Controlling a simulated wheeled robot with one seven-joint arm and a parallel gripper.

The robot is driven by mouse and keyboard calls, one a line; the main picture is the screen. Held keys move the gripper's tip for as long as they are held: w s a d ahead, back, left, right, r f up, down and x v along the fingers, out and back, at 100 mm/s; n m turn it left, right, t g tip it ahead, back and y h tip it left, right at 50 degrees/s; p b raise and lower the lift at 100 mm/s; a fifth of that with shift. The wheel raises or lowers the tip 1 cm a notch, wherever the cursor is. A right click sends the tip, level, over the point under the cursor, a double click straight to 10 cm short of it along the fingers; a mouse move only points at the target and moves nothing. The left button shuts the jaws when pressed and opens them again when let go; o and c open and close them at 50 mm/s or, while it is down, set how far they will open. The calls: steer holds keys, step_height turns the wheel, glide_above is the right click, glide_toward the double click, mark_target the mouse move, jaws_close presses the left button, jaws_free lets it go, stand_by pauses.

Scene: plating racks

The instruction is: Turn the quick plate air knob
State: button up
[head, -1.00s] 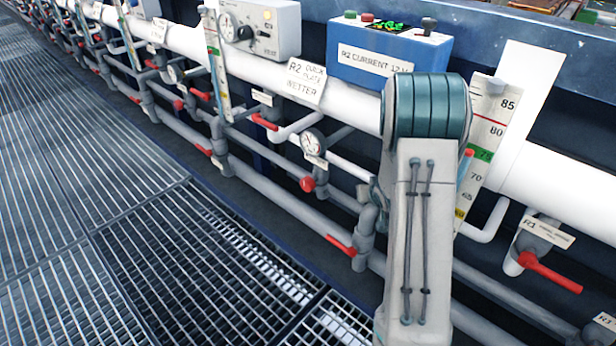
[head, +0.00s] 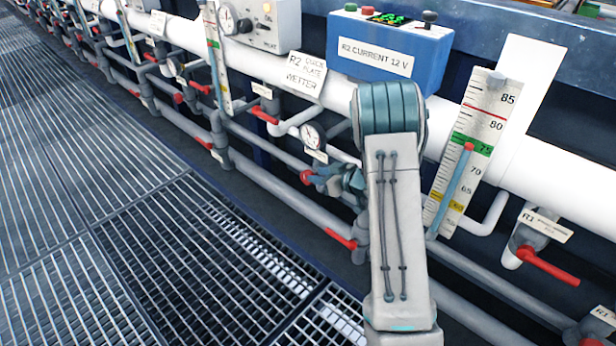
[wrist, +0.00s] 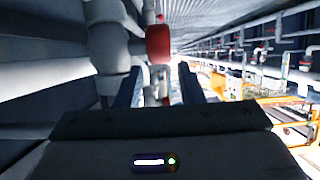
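A round red knob (head: 306,177) sits on the pipework just below a small round gauge (head: 312,134). A small white tag (head: 316,155) hangs by it, too small to read, so I cannot confirm its name. My gripper (head: 322,180) is right next to the knob, on its right side in the head view. In the wrist view the red knob (wrist: 158,43) appears ahead, in line with the gap between my two fingers (wrist: 160,88). The fingers are apart with nothing gripped. Whether they touch the knob is not clear.
A scale board (head: 474,150) stands right of my arm. Red lever handles (head: 340,239) stick out from the pipes. The grating floor (head: 110,220) is clear.

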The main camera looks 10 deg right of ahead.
mark_target(308, 172)
steer(key=b+x, duration=0.1)
steer(key=x, duration=0.4)
steer(key=shift+w+a+f, duration=0.1)
steer(key=shift+w+a, duration=0.05)
steer(key=shift+w, duration=0.05)
steer(key=c, duration=0.7)
steer(key=shift+f+b, duration=0.15)
steer(key=shift+b, duration=0.4)
